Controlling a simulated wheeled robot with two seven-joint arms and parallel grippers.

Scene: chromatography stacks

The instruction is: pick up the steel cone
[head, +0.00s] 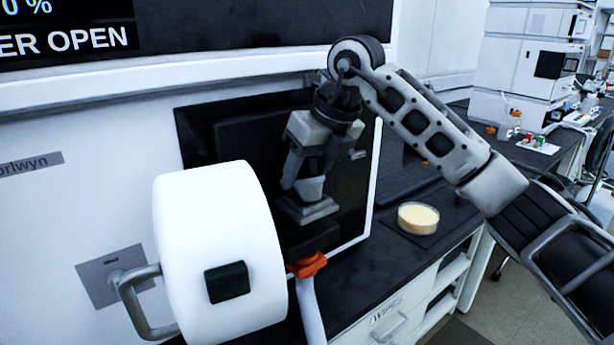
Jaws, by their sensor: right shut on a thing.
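The steel cone (310,188) is a small light grey piece in the dark square opening of the white machine. My right gripper (309,180) reaches down into that opening from above and is shut on the cone, with its fingers on either side of it. Just below the cone is a flat grey square plate (306,211); I cannot tell whether the cone touches it. My left gripper is not in view.
A thick round white door (215,240) with a grey handle (140,300) stands open left of the opening. An orange clip (307,265) and white tube are below it. A shallow dish (418,218) sits on the black counter (375,265). White instrument stacks (525,65) stand at back right.

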